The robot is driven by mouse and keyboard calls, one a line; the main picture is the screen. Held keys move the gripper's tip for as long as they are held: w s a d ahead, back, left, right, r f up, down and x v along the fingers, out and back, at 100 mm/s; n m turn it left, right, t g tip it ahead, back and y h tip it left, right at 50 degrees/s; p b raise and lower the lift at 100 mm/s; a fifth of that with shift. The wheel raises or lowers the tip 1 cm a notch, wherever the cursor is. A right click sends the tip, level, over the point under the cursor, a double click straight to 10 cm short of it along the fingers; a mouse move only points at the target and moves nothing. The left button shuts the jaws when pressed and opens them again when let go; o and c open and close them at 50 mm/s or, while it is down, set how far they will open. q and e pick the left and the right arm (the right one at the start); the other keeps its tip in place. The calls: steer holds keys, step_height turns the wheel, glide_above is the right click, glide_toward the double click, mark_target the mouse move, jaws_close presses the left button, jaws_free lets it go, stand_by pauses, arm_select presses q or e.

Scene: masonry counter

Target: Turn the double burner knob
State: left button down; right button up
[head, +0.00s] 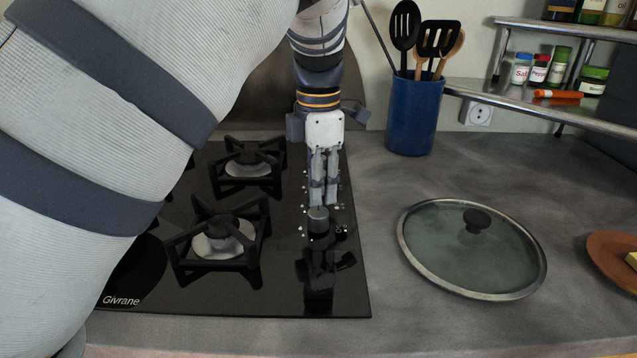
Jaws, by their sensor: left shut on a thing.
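The black glass cooktop (285,285) has a small round knob (318,221), dark with a grey top, near its right edge. My left gripper (323,203) points down at the knob. Its fingers are close together, shut on a knob, with the tips right at the grey top. The fingers hide part of the control area behind, so other knobs there cannot be made out. Which burner the knob serves cannot be read. White marks dot the glass around it. My right gripper is not in view.
Two burners with black grates (222,238) stand left of the knob. A glass lid (475,262) lies on the grey counter to the right. A blue utensil crock (414,115) stands behind, beside a metal shelf (560,102) with jars. My large arm covers the left side.

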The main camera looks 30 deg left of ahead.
arm_select(q)
steer(key=shift+n, duration=0.5)
steer(key=c, duration=1.2)
jaws_free()
step_height(320, 180, up, 8)
steer(key=shift+f, duration=0.1)
